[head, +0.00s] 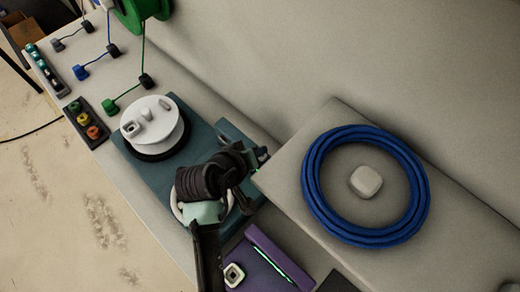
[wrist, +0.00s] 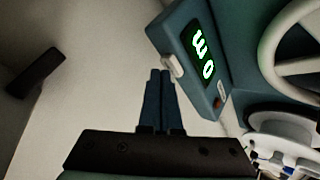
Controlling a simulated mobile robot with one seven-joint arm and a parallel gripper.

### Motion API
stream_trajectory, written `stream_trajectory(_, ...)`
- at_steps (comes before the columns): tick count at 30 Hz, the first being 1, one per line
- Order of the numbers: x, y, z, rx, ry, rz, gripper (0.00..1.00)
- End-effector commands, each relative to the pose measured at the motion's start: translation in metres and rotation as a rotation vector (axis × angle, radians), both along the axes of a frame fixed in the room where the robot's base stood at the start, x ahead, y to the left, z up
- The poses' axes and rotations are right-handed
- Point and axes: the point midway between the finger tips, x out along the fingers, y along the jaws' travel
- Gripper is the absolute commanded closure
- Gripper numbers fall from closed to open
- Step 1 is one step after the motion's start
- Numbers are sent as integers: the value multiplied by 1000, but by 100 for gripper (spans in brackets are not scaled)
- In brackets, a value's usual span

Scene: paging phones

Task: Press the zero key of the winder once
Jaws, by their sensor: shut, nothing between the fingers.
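The winder has a teal base (head: 145,170) with a white spool (head: 170,135) on it in the head view. In the wrist view its teal counter box (wrist: 188,35) has a display (wrist: 203,52) with lit green digits, turned sideways, that look like a 3 and a 0. A pale key (wrist: 172,67) sticks out of the box's left side. A small orange-red part (wrist: 219,101) sits near its lower end. My gripper (wrist: 160,73) is shut and empty. Its fingertips are close beside the pale key; I cannot tell whether they touch. In the head view my arm hides most of the counter box.
A blue cable coil (head: 314,190) lies on a raised grey block at the right. A purple device (head: 262,265) lies at the bottom. Trays of small coloured parts (head: 88,122) and a green reel (head: 138,10) are at the left. A dark block (wrist: 35,72) shows in the wrist view.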

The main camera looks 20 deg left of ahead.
Motion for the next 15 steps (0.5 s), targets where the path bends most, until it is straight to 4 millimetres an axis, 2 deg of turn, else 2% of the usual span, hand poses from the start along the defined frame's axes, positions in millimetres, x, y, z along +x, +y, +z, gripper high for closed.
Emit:
stream_trajectory(4,0,0,11,0,0,0,100)
stream_trajectory(15,0,0,11,1,-2,1,100)
